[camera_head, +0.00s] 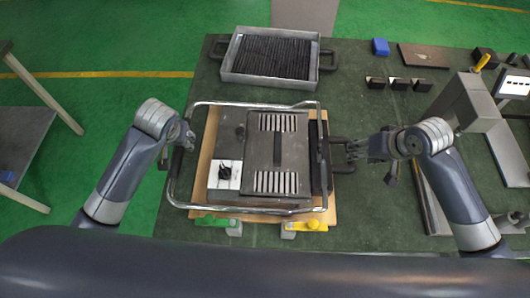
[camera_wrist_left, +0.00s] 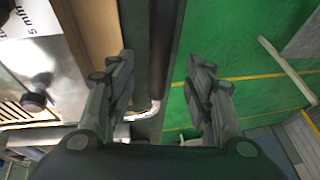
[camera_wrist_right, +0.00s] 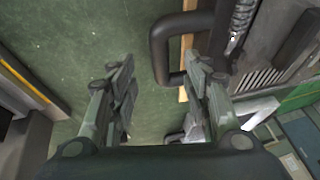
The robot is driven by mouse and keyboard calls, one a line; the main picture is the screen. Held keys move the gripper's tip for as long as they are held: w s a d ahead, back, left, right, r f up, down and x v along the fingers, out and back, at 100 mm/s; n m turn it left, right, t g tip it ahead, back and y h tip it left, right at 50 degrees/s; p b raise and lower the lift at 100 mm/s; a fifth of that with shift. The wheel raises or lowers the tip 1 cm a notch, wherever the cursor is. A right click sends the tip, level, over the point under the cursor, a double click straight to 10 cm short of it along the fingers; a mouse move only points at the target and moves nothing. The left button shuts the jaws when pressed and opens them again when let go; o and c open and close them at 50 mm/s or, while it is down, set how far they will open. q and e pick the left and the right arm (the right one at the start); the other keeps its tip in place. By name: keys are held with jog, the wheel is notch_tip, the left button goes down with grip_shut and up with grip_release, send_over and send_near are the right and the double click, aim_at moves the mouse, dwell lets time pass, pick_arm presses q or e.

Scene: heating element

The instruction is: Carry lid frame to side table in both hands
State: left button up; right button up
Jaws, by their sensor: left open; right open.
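The lid frame (camera_head: 260,104) is a bent shiny tube frame with dark side grips, lying around a grey slotted unit on the green bench. My left gripper (camera_head: 188,136) is open at its left side. In the left wrist view, the dark side bar of the frame (camera_wrist_left: 165,50) runs between the open fingers (camera_wrist_left: 162,75). My right gripper (camera_head: 358,148) is open at the black loop handle (camera_head: 342,142) on the right. In the right wrist view, that handle (camera_wrist_right: 160,55) reaches between the open fingers (camera_wrist_right: 160,78); contact is unclear. A side table (camera_head: 25,135) stands at the far left.
A metal tray (camera_head: 228,68) with dark ribbed contents sits at the back of the bench. Green (camera_head: 212,221) and yellow (camera_head: 305,226) clamps are at the front. Green floor separates bench and side table.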

pick_arm(q)
jog(key=x, duration=0.7)
jog(key=shift+w+a+f, duration=0.1)
jog(key=shift+w+f, duration=0.1)
jog(key=shift+f, duration=0.05)
pick_arm(e)
jog(key=x, duration=0.7)
jog(key=shift+w+f, duration=0.15)
jog(key=shift+f, duration=0.15)
pick_arm(q)
grip_shut()
pick_arm(e)
grip_shut()
